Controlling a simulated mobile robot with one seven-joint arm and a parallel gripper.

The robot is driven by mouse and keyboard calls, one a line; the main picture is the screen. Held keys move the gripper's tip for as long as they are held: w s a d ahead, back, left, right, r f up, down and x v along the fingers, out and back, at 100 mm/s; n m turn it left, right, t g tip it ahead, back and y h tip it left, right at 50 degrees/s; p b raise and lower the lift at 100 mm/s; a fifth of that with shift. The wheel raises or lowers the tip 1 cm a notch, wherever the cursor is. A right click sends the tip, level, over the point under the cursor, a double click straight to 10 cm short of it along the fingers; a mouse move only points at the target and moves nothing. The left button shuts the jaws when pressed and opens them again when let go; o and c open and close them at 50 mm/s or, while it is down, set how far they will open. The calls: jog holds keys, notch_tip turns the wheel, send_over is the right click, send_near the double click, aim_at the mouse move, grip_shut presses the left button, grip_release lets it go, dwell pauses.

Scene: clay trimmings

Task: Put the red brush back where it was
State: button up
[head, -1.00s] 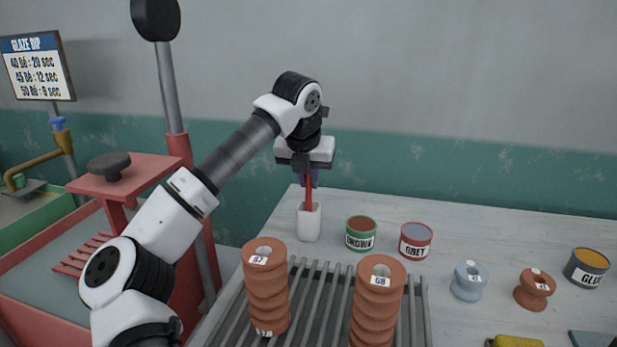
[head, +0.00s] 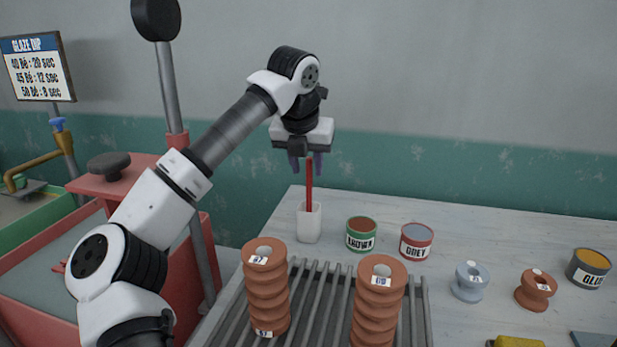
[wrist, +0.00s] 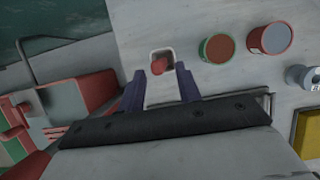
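The red brush (head: 309,185) stands upright in a white square cup (head: 310,228) at the back left of the table. Its lower end is hidden inside the cup. My gripper (head: 306,166) is just above the brush, around its top end, with the fingers apart. In the wrist view the brush (wrist: 159,66) shows as a red end inside the cup (wrist: 172,55).
A brown can (head: 361,235) and a grey can (head: 416,241) stand right of the cup. Two stacks of ribbed clay pieces (head: 267,290) (head: 378,305) stand on a slatted rack in front. Red equipment (head: 130,180) is at the left.

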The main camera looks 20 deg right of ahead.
jog(key=v, duration=0.7)
jog(key=shift+r, duration=0.35)
